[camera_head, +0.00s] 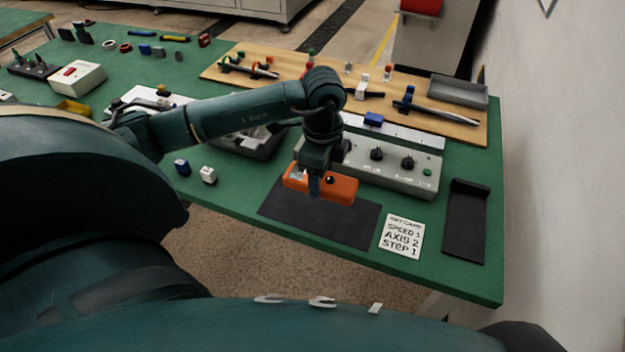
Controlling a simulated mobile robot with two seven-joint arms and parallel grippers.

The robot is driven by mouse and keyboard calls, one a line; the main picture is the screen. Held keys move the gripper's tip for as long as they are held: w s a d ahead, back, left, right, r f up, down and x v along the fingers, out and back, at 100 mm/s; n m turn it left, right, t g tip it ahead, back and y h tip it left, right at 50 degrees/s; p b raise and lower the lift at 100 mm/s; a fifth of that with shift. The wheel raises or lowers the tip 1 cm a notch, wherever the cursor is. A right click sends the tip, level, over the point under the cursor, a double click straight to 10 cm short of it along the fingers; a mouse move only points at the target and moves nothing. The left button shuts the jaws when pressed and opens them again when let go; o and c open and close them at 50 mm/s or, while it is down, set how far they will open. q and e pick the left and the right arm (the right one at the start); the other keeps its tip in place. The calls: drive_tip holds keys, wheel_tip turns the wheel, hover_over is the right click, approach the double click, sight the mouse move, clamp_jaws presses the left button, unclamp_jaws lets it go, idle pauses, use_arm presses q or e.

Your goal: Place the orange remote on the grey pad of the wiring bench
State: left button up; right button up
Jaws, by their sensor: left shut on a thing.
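The orange remote (338,189) is a small box with a dark knob. My left gripper (314,186) points down and is shut on it. The remote shows over the back part of the dark grey pad (320,220), which lies on the green wiring bench (455,277) near its front edge. I cannot tell whether the remote touches the pad or hangs just above it. My right gripper is not in view.
A grey control box (385,165) with knobs stands right behind the pad. A white card (401,236) and a black tray (465,220) lie to the right. Two small blocks (208,174) sit to the left. A wooden board (440,118) with tools lies behind.

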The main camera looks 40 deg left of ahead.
sight(321, 198)
use_arm(q)
wheel_tip(321, 198, down, 8)
drive_tip(key=shift+r, duration=0.25)
drive_tip(key=shift+f, duration=0.15)
drive_tip(key=o, duration=1.1)
drive_tip(key=shift+o, duration=0.2)
wheel_tip(321, 198, up, 12)
drive_tip(key=shift+r+b, duration=0.15)
drive_tip(key=shift+b, duration=0.15)
